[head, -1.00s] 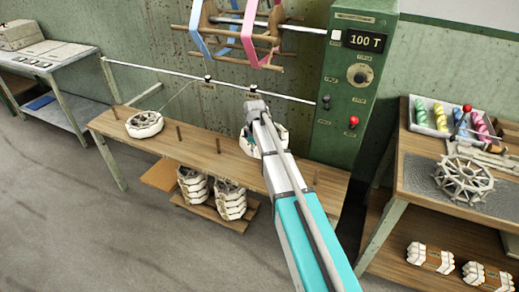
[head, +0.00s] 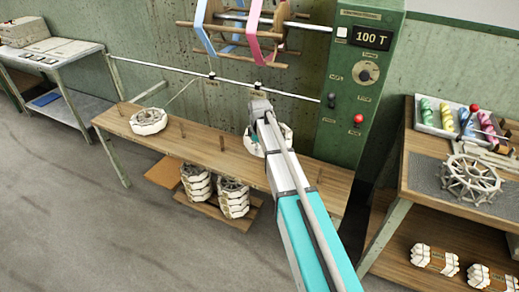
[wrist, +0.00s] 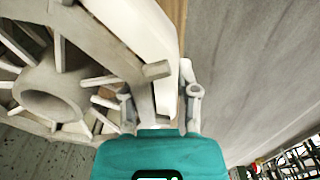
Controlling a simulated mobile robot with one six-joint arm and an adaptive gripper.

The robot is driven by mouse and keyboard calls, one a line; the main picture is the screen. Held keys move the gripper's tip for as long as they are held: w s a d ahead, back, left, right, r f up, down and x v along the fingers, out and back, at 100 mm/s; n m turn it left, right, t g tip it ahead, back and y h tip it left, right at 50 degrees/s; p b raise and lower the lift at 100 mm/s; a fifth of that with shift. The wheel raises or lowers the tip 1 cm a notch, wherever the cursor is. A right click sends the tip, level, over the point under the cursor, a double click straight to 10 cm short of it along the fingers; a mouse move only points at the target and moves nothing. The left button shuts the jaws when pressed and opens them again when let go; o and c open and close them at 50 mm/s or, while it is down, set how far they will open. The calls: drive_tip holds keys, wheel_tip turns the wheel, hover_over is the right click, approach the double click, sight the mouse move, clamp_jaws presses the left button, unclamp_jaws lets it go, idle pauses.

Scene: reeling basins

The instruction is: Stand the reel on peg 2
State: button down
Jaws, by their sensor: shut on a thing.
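My gripper (head: 258,108) is over the right half of the wooden bench (head: 200,148). In the wrist view my gripper (wrist: 160,98) has one finger on each side of the rim of a white, spoked reel (wrist: 135,30) and is shut on it. The reel's round hub and spokes fill the left of that view. In the head view the reel (head: 287,130) is mostly hidden behind my arm, and I cannot tell whether it touches the bench. Short wooden pegs (head: 182,128) stand along the bench, another peg (head: 222,143) bare nearby. I see no peg numbers.
Another white reel (head: 149,121) lies at the bench's left end, with a thread rising from it. A metal rod (head: 165,71) runs above the bench. A green control box (head: 357,110) stands behind. Stacked reels (head: 233,197) sit below. A side table (head: 425,160) is at right.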

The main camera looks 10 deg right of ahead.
drive_tip(key=shift+f+b, duration=6)
drive_tip(key=shift+f, duration=0.15)
drive_tip(key=shift+f, duration=0.1)
drive_tip(key=shift+c, duration=1.4)
unclamp_jaws()
